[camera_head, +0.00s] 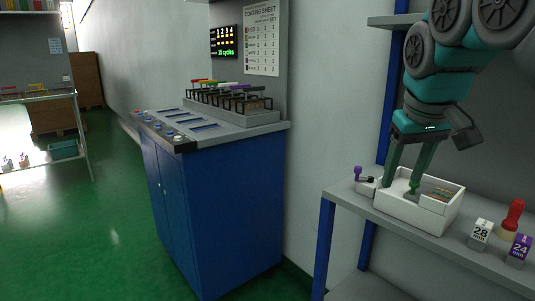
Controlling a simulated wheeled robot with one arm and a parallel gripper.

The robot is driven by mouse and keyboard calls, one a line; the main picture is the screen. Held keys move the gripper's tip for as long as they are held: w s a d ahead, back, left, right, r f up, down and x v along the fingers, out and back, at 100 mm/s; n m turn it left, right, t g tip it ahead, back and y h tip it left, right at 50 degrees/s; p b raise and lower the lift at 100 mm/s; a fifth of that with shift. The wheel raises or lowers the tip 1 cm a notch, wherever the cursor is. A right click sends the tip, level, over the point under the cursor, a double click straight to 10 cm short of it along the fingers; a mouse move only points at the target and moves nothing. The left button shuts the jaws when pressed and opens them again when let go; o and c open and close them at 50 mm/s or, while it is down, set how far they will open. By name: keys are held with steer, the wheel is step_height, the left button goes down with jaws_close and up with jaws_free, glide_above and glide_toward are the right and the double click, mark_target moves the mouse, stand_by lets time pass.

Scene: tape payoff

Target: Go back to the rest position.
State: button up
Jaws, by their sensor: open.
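My gripper (401,186) is at the right of the picture, at the end of my teal and grey arm, pointing down. Its two dark green fingers are apart. The fingertips are at or inside the white open box (418,215) on the grey shelf (395,214). One finger is near the box's left side and the other near its middle. Small coloured pieces lie in the box's right compartment. I see nothing clearly held between the fingers; the box wall hides part of the inside, so I cannot tell whether a fingertip touches anything.
A small purple-knobbed device (361,178) stands left of the box. A blue cabinet (225,215) stands left of the shelf. Green floor (90,245) is clear at left.

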steer(key=s+a+f+g, duration=0.2)
steer(key=s+a+f, duration=0.1)
steer(key=s+f, duration=0.5)
steer(key=s+a+f+g, duration=0.2)
steer(key=s+f, duration=0.6)
steer(key=f, duration=0.4)
steer(key=s+a+f+g, duration=0.1)
steer(key=s+a+f, duration=0.3)
steer(key=s+f, duration=0.5)
steer(key=shift+a+f+m+g+y, duration=0.35)
steer(key=shift+f+m+g+y, duration=0.05)
steer(key=shift+f, duration=0.45)
